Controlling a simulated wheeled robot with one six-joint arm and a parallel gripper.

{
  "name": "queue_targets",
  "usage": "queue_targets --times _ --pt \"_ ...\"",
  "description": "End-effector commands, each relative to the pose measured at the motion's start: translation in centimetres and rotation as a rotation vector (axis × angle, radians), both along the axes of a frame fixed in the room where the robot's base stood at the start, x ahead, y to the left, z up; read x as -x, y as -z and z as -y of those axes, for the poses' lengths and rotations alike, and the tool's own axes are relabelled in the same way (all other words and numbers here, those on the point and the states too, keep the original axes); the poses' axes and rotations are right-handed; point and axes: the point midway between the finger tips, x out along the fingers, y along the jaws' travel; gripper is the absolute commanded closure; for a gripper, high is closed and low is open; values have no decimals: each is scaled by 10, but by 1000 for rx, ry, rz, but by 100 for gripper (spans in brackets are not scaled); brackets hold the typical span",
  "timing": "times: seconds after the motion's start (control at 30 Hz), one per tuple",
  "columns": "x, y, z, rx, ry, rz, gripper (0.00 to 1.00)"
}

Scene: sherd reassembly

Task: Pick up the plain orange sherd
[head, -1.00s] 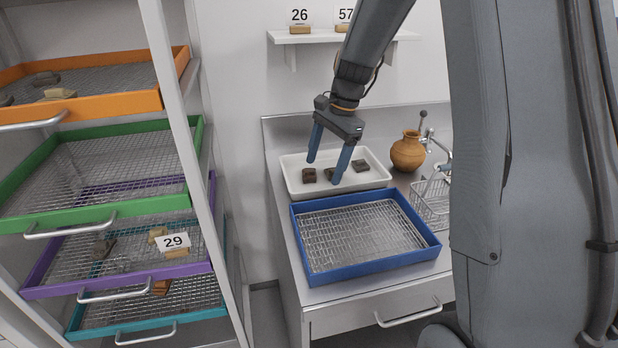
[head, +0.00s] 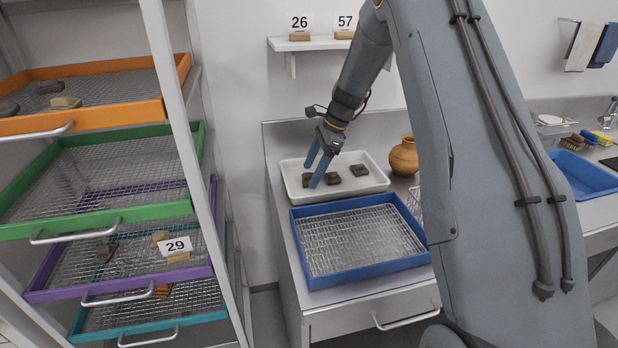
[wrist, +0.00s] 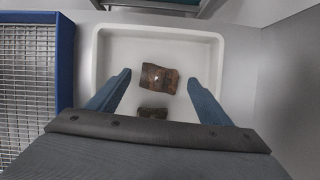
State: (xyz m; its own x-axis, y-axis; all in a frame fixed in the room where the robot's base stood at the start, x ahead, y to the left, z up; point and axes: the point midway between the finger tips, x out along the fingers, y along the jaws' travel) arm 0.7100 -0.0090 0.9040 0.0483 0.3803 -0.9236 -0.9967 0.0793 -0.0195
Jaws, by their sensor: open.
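Three dark brown sherds lie in the white tray (head: 375,184): a left one (head: 306,181), a middle one (head: 332,179) and a right one (head: 359,170). My gripper (head: 311,177) is open over the tray's left part, close to the left sherd. In the wrist view, one brown sherd with orange-brown patches (wrist: 160,77) shows between my open fingers, untouched. A second sherd (wrist: 152,113) lies nearer the palm, partly hidden. I cannot tell whether any of these is the plain orange one. An orange-brown sherd (head: 163,290) lies in the teal rack tray, partly hidden.
An empty blue mesh tray (head: 292,235) stands in front of the white tray. At left, a rack holds orange, green (head: 100,223), purple and teal mesh trays. A shelf (head: 300,44) hangs above.

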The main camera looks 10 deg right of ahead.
Motion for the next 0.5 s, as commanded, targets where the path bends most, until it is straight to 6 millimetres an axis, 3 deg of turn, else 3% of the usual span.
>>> queue_targets --times 0.33,0.5 --pt "0 9 -4 0 0 0 27" --pt "0 9 -3 0 0 0 54"
